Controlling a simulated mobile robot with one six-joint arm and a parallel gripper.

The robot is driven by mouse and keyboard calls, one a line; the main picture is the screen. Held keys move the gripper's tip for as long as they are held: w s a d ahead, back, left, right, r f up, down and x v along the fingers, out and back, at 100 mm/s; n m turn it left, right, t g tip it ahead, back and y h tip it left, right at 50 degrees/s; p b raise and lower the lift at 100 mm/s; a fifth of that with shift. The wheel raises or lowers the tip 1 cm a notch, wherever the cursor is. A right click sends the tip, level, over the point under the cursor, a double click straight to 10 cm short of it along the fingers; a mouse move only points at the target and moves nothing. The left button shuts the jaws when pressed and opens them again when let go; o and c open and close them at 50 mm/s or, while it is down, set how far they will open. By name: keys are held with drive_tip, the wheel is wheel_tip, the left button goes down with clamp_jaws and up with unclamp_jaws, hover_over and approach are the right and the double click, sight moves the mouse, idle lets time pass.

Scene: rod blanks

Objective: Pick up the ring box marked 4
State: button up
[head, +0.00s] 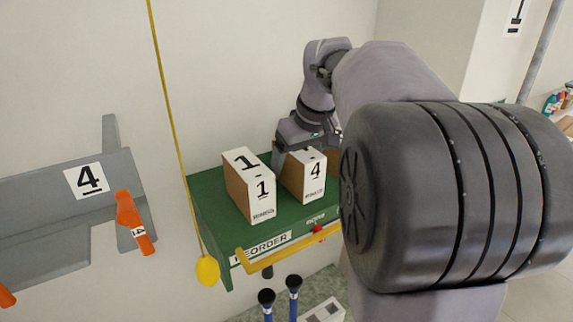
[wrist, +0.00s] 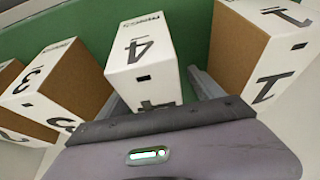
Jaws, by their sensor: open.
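The ring box marked 4 (head: 311,178) is a white and brown box standing upright on the green shelf (head: 212,211). It also shows in the wrist view (wrist: 143,62), upside down, with its marked faces toward the camera. My gripper (head: 297,152) is open at the top of this box. In the wrist view one finger of my gripper (wrist: 155,90) shows on the right of the box, and the other is partly visible at its lower left. The box lies between them. Whether either finger touches it I cannot tell.
A box marked 1 (head: 250,185) stands close to the left of it. A box marked 3 (wrist: 60,90) shows on the other side in the wrist view. A yellow cord with a yellow knob (head: 207,270) hangs before the shelf, and a yellow rail (head: 285,250) runs along its front.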

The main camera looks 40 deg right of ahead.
drive_tip(key=shift+w+f, duration=0.3)
drive_tip(key=shift+f, duration=0.35)
drive_tip(key=shift+w+d+f, duration=0.15)
drive_tip(key=shift+d+f, duration=0.05)
drive_tip(key=shift+d, duration=0.15)
drive_tip(key=shift+a, duration=0.2)
drive_tip(key=shift+d+f, duration=0.15)
drive_tip(key=shift+f, duration=0.05)
drive_tip(key=c, duration=1.6)
drive_tip(key=shift+c, duration=0.2)
drive_tip(key=shift+r, duration=0.2)
